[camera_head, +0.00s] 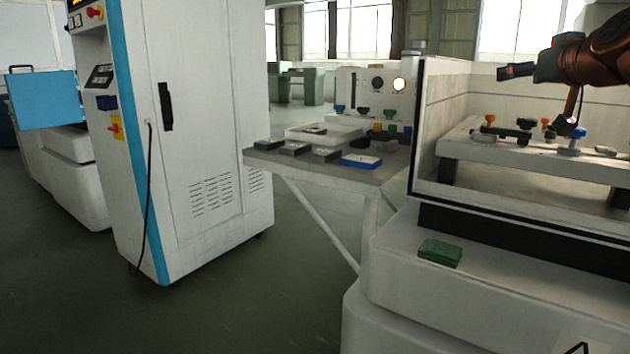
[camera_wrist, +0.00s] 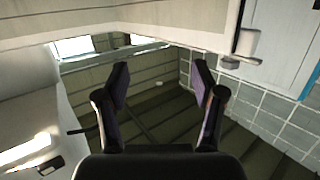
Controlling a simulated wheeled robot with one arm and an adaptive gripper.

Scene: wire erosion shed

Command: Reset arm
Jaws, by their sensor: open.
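My arm, orange and black, reaches in from the right edge of the head view, above the machine's work tank. My gripper (camera_wrist: 160,85) shows in the wrist view with its two dark fingers spread apart. It is open, with nothing between the fingers. In the head view the arm's dark end (camera_head: 518,71) points left, near the tank's upper edge, and the fingers are too small to make out there.
A white worktable (camera_head: 490,150) with orange, black and blue knobs lies below the arm. The tank frame (camera_head: 418,120) stands close by. A green box (camera_head: 440,252) sits on the front ledge. A side table (camera_head: 270,160) holds several small trays. A white cabinet (camera_head: 205,130) stands left.

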